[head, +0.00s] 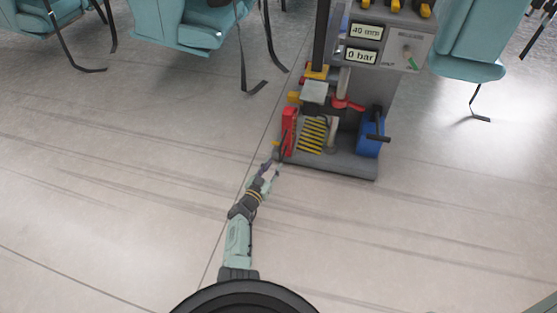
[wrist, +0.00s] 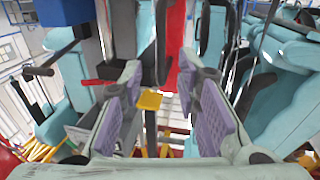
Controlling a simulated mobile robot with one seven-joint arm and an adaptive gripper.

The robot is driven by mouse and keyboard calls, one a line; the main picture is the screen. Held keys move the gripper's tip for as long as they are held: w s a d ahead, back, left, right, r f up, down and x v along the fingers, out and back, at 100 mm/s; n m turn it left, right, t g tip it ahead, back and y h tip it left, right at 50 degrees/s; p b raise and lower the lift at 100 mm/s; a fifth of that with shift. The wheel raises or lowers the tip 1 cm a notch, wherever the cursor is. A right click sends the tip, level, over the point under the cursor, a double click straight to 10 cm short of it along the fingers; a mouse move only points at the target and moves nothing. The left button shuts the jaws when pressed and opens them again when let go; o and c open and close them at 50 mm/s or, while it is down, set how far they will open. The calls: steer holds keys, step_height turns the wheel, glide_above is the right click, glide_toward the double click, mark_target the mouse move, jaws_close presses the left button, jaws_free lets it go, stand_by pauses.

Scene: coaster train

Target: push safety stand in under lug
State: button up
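A red upright piece (head: 289,128), which looks like the safety stand, stands at the left edge of the grey base of a machine. A dark bar leans along its near side. A yellow block (head: 294,97) sits above and close to it; I cannot tell whether this is the lug. My gripper (head: 271,172) is low, at the near left corner of the base, just short of the red piece. In the wrist view its two purple-padded fingers (wrist: 168,107) are apart with nothing clamped between them. A red upright surface (wrist: 176,40) shows beyond the fingertips.
A yellow-and-black striped area (head: 312,134) lies right of the red piece. A blue box (head: 370,135) with a black handle stands at the base's right. The panel's displays (head: 364,44) read 40 mm and 0 bar. Teal seats (head: 180,22) hang behind. The floor (head: 120,170) at left is clear.

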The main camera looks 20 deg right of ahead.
mark_target(280, 155)
steer(key=b+x, duration=0.2)
steer(key=x, duration=0.1)
steer(key=b+x, duration=0.1)
steer(key=shift+w+d+f, duration=0.25)
steer(key=shift+d, duration=0.05)
steer(key=shift+w+d+r+b, duration=0.3)
steer(key=shift+w+d+b, duration=0.2)
steer(key=shift+w+d, duration=0.15)
steer(key=shift+c, duration=0.4)
jaws_close()
